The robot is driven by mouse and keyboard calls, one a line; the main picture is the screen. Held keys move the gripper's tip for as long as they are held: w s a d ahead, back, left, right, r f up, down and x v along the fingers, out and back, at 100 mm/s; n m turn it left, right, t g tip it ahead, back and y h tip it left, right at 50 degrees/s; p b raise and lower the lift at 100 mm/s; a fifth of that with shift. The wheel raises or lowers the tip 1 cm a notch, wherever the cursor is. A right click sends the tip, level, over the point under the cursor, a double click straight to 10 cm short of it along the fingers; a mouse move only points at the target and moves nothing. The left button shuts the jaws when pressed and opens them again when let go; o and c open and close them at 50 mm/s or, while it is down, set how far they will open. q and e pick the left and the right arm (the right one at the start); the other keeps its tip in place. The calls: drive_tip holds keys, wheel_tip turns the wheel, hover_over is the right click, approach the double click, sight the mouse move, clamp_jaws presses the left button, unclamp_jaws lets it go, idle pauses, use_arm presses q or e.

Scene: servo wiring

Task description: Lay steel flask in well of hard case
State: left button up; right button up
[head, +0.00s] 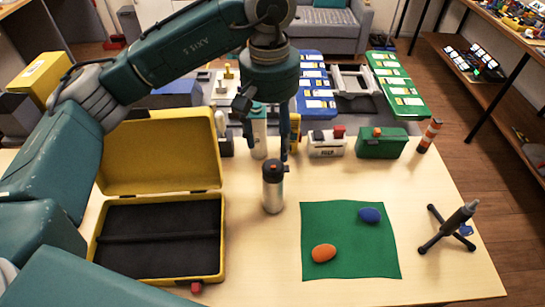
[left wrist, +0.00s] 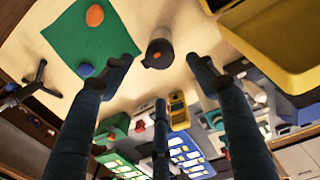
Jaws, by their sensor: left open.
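The steel flask (head: 272,192) stands upright on the table, silver with a dark cap and an orange button. It also shows in the left wrist view (left wrist: 158,38), between the fingers. The yellow hard case (head: 218,245) lies open to the left of the flask, its lid raised at the back. Its dark foam lining (head: 140,255) holds nothing that I can see; a long groove crosses it. My left gripper (head: 270,152) points down above the flask, its fingers spread and apart from it. It is open and empty. My right gripper is not in view.
A green mat (head: 350,270) with an orange egg-shaped object (head: 324,253) and a blue one (head: 369,215) lies right of the flask. A small tripod (head: 450,228) stands farther right. Boxes, including a green one (head: 381,143), line the table's back.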

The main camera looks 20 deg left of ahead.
use_arm(q)
wheel_tip(320, 180, up, 5)
drive_tip(key=shift+b, duration=0.4)
